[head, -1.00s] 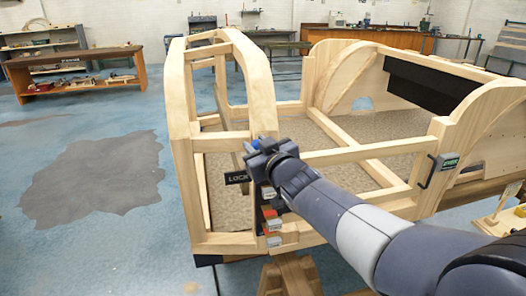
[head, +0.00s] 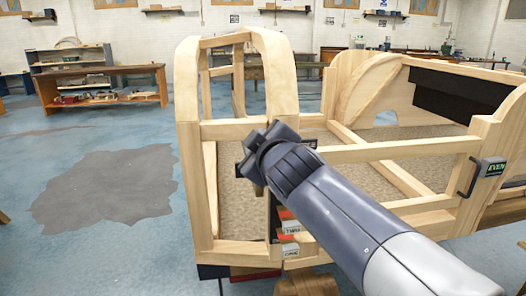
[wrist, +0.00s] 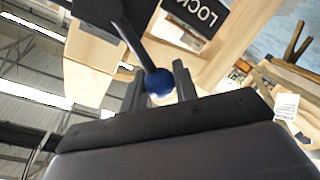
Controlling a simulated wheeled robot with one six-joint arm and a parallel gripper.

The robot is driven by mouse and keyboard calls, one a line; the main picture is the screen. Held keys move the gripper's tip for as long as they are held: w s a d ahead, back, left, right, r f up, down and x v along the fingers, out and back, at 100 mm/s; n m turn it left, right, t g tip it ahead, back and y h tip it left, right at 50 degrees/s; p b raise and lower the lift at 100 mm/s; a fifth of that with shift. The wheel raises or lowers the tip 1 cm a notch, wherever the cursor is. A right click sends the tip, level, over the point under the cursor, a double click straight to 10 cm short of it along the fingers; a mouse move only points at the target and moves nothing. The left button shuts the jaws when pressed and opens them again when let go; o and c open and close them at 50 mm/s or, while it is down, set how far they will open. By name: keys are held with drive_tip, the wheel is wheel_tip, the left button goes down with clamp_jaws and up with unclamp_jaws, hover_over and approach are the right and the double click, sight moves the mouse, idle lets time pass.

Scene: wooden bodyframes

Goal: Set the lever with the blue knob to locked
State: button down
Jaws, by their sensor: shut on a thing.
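The blue knob (wrist: 158,82) sits between the two fingers of my gripper in the wrist view, and the gripper (head: 256,155) is shut on it. The dark lever rod (wrist: 138,45) runs from the knob up and to the left, toward a dark mount. A black label plate (wrist: 197,14) with white letters reading "LOCK" is close by on the wood, partly cut off by the picture edge. In the head view my gripper is in front of the near wooden post and hides the knob, the lever and most of the plate.
The wooden bodyframe (head: 187,190) surrounds the lever, with a rail behind my arm. Below are red and grey labelled parts (head: 290,228). Blue floor is open at left, with a grey patch (head: 105,188).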

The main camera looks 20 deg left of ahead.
drive_tip(key=shift+s+a+f+n+h+b, duration=0.15)
drive_tip(key=shift+f+n+h+b, duration=0.1)
drive_tip(key=shift+f+n+b, duration=0.55)
drive_tip(key=shift+s+a+f+n+h+b, duration=0.1)
drive_tip(key=shift+a+f+n+h+b, duration=0.1)
drive_tip(key=shift+f+n+b, duration=0.6)
drive_tip(key=shift+s+a+f+n+h+b, duration=0.2)
drive_tip(key=shift+f+n+b, duration=0.3)
drive_tip(key=shift+n, duration=0.6)
drive_tip(key=shift+w+t, duration=0.15)
drive_tip(key=shift+t, duration=0.15)
drive_tip(key=c, duration=1.2)
unclamp_jaws()
drive_tip(key=shift+o, duration=0.3)
drive_tip(key=shift+d, duration=0.1)
drive_tip(key=v, duration=1)
drive_tip(key=shift+s+r, duration=0.15)
drive_tip(key=shift+s, duration=0.2)
